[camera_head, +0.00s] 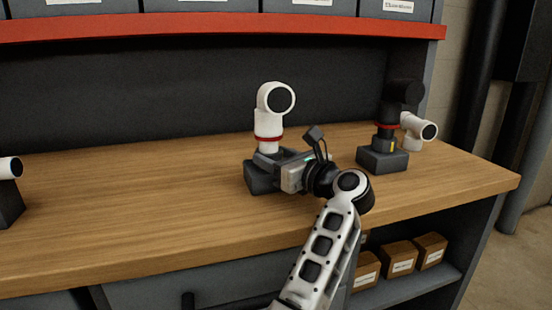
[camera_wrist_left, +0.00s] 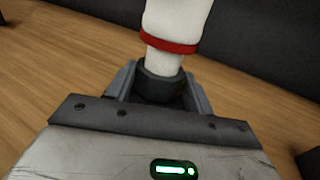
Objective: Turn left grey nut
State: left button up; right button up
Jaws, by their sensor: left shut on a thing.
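A white valve head (camera_head: 268,115) with a red ring stands upright on a dark block (camera_head: 258,181) in the middle of the bench. In the left wrist view its white body (camera_wrist_left: 177,18) and red ring (camera_wrist_left: 168,43) rise from a dark grey nut (camera_wrist_left: 160,85). My left gripper (camera_head: 267,157) reaches in from the front right, low at the valve. In the left wrist view its two fingers (camera_wrist_left: 160,92) lie on either side of the grey nut, shut on it. The fingers partly hide the nut's lower part. My right gripper is not in view.
A second fixture (camera_head: 383,157) with a dark upright and white side head stands to the right. Part of another (camera_head: 10,185) shows at the left edge. The wooden bench top (camera_head: 130,200) is clear between them. A red-edged shelf (camera_head: 200,25) hangs above; boxes (camera_head: 398,257) sit below.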

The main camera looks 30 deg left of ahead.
pick_arm(q)
jog(key=o, duration=0.9)
jog(key=shift+o, duration=0.4)
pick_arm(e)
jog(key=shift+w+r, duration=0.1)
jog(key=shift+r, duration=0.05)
pick_arm(q)
jog(key=shift+d, duration=0.15)
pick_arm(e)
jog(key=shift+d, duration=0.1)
pick_arm(q)
jog(key=v, duration=0.6)
jog(key=shift+s+d+b, duration=0.2)
jog(key=shift+d+b, duration=0.1)
jog(key=shift+d, duration=0.1)
jog(key=shift+s+d, duration=0.1)
jog(key=shift+d, duration=0.1)
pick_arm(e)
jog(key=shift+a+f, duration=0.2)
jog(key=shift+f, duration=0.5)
pick_arm(q)
jog(key=shift+r, duration=0.1)
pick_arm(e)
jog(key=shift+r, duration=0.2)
